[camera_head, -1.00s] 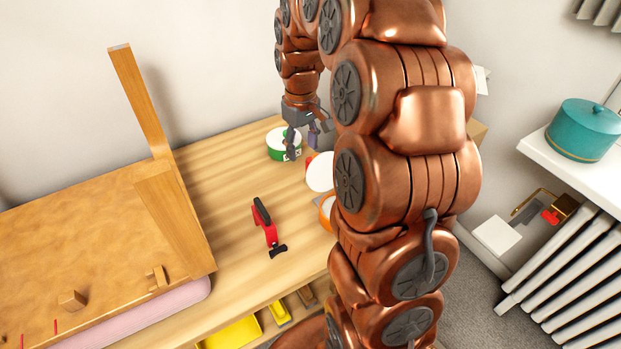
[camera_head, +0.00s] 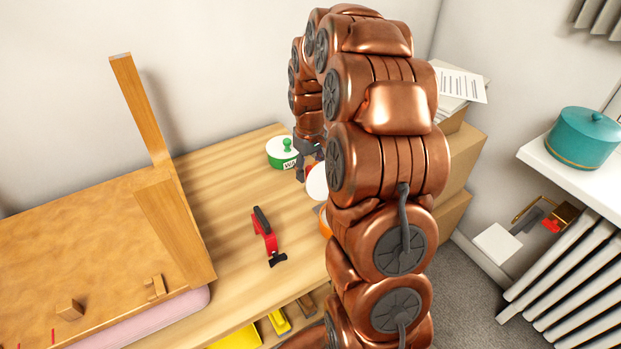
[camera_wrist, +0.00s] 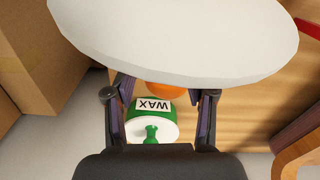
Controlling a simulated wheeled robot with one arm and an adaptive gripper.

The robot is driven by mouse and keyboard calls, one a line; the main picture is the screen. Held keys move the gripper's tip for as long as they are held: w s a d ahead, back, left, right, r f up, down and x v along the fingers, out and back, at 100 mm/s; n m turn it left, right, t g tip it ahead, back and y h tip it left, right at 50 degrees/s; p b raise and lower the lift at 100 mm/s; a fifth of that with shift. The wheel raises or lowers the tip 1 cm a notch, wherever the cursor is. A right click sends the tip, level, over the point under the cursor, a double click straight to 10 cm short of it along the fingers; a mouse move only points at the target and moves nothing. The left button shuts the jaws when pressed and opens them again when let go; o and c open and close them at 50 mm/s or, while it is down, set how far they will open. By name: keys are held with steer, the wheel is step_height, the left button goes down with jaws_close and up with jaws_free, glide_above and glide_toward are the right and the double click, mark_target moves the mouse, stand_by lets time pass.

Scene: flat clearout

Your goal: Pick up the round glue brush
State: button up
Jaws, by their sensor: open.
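I cannot make out a round glue brush for certain in either view; my arm hides part of the bench. My gripper (camera_head: 309,158) is over the far end of the bench, partly hidden by my arm. In the wrist view its two fingers (camera_wrist: 161,108) are apart with nothing gripped. A green and white tin marked WAX (camera_head: 283,152) with a green knob stands just left of my gripper in the head view; it also shows beyond and between the fingers in the wrist view (camera_wrist: 150,122). A large white disc (camera_wrist: 180,40) looms close to the wrist camera.
A white round thing (camera_head: 317,181) and an orange item (camera_head: 325,222) are partly behind my arm. A red and black clamp-like tool (camera_head: 265,236) lies on the bench (camera_head: 225,185). Cardboard boxes (camera_head: 462,165) stand at right. A wooden upright (camera_head: 140,105) rises at left.

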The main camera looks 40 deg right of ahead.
steer(key=shift+s+f, duration=0.1)
steer(key=shift+f, duration=0.6)
jaws_close()
steer(key=shift+r, duration=0.1)
step_height(320, 180, up, 18)
steer(key=b, duration=0.1)
steer(key=shift+b, duration=0.3)
